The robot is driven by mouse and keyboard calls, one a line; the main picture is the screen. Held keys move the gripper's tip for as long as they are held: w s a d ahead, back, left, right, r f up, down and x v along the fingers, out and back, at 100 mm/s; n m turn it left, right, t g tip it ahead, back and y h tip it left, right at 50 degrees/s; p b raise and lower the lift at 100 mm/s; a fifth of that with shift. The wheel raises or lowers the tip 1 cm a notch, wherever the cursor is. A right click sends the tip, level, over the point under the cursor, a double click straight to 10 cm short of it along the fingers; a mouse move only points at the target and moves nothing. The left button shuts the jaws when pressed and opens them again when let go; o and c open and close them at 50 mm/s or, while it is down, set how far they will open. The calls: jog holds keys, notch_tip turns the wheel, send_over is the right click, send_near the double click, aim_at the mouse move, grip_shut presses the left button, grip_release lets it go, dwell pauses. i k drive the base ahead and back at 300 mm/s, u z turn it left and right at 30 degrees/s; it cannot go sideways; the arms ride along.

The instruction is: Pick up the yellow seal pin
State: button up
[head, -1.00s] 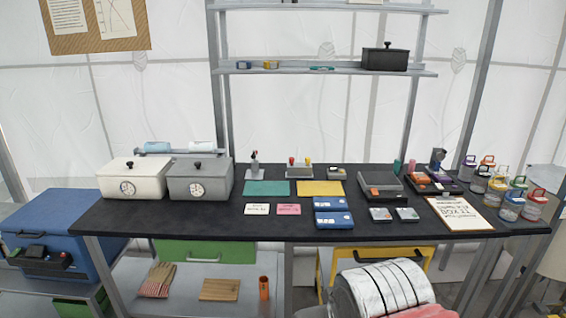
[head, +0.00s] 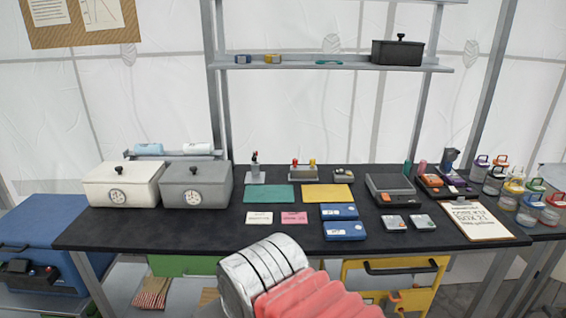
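A small grey block (head: 303,173) stands at the back middle of the dark table. It holds two small upright pins with coloured tops, red and yellow; the yellow seal pin (head: 312,163) appears to be the right one, but it is too small to be sure. My silver and red arm rises at the bottom middle, well in front of the block and apart from it. My gripper's fingers do not show.
A green mat (head: 269,194) and a yellow mat (head: 327,197) lie in front of the block. Blue boxes (head: 345,230) lie nearer the front edge. White (head: 122,185) and grey (head: 194,186) lidded boxes stand left. A dark-topped device (head: 391,187) and jars (head: 527,208) stand right.

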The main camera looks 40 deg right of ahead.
aim_at(312, 161)
jog(key=i, duration=1.45)
jog(key=z, duration=0.65)
